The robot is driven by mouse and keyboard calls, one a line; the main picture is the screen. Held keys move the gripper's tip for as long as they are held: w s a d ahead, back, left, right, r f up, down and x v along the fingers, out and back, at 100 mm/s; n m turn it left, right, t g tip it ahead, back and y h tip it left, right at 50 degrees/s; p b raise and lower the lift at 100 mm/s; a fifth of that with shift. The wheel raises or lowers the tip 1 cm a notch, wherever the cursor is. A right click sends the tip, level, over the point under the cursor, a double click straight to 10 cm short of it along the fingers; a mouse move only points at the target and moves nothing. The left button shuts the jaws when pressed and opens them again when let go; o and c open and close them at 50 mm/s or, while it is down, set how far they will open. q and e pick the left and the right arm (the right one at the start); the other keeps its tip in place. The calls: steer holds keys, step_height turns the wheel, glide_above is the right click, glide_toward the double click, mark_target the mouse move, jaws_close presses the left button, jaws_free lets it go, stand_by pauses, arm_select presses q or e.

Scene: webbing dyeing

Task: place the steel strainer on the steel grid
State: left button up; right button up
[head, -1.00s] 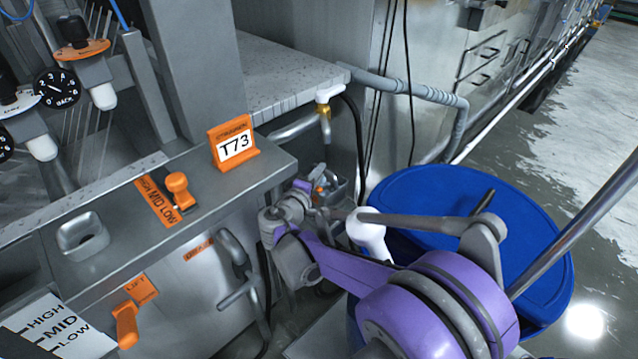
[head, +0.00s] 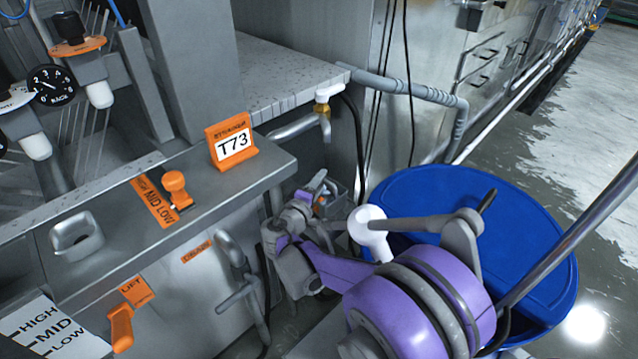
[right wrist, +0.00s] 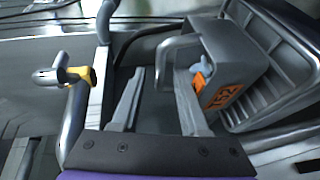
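In the right wrist view a grey box-like vessel (right wrist: 228,48) with a looped handle and an orange number label is tilted in front of my right gripper (right wrist: 160,72); it may be the steel strainer, but I cannot tell. The fingers are apart, with the handle close to the right-hand finger. I see no clear hold. In the head view my right gripper (head: 322,188) is low beside the machine, next to a small grey box, partly hidden by my arm. I cannot make out a steel grid for certain. My left gripper is out of view.
A ribbed grey crate (right wrist: 285,100) lies beside the vessel. A blue barrel (head: 505,225) stands right of my arm. A yellow-collared tap (head: 323,100) and pipes are close to the gripper.

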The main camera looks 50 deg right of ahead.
steer(key=shift+r, duration=0.1)
steer(key=shift+a+r, duration=0.1)
steer(key=shift+a, duration=0.1)
steer(key=p+v, duration=0.2)
steer(key=v, duration=1)
steer(key=s+a+f+m+y, duration=0.1)
steer(key=s+a+f+y, duration=0.4)
steer(key=s+a+y, duration=0.2)
steer(key=s+a+f+m+g+y, duration=0.1)
steer(key=s+a+f+y, duration=0.5)
steer(key=a, duration=0.6)
steer(key=s+m+y, duration=0.1)
steer(key=s+y, duration=0.1)
steer(key=shift+s, duration=0.25)
